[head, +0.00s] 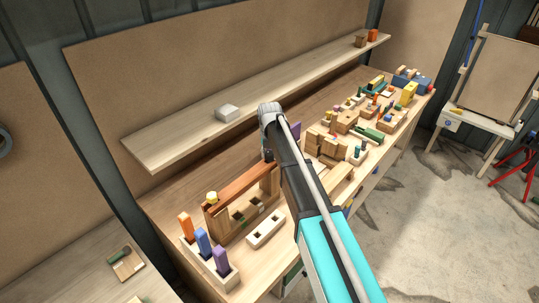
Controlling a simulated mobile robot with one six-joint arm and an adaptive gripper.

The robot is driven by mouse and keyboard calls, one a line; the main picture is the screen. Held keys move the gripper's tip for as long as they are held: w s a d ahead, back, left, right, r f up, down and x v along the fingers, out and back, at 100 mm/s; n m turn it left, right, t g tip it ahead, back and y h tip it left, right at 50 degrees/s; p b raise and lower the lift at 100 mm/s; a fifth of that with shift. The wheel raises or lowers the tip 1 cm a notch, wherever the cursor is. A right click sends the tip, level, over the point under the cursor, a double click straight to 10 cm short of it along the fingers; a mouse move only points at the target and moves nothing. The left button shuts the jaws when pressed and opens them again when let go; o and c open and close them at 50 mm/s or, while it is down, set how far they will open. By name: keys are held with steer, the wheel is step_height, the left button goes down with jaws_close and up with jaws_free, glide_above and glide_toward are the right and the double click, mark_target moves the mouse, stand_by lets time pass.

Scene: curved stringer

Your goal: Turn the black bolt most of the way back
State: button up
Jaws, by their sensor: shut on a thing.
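My arm reaches from the bottom right up over the workbench (185,208), and its grey far joint stands above the bench near the shelf edge. My gripper cannot be made out; the arm covers the place behind it. A small dark part shows just left of the arm, above the wooden assembly, but I cannot tell what it is. I cannot pick out the black bolt. The wooden assembly (240,205) has a long reddish-brown bar on top and a yellow knob (212,197) at its left end.
A pale block with orange, blue and purple pegs (203,255) stands at the bench's front left. A pale slotted block (265,230) lies beside the assembly. Several wooden parts crowd the bench to the right. A shelf (180,142) with a grey box (227,113) runs above.

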steer(key=shift+n, duration=1.1)
steer(key=o, duration=1.2)
steer(key=shift+m, duration=0.3)
steer(key=m, duration=0.5)
steer(key=shift+m, duration=0.4)
steer(key=shift+m, duration=2.8)
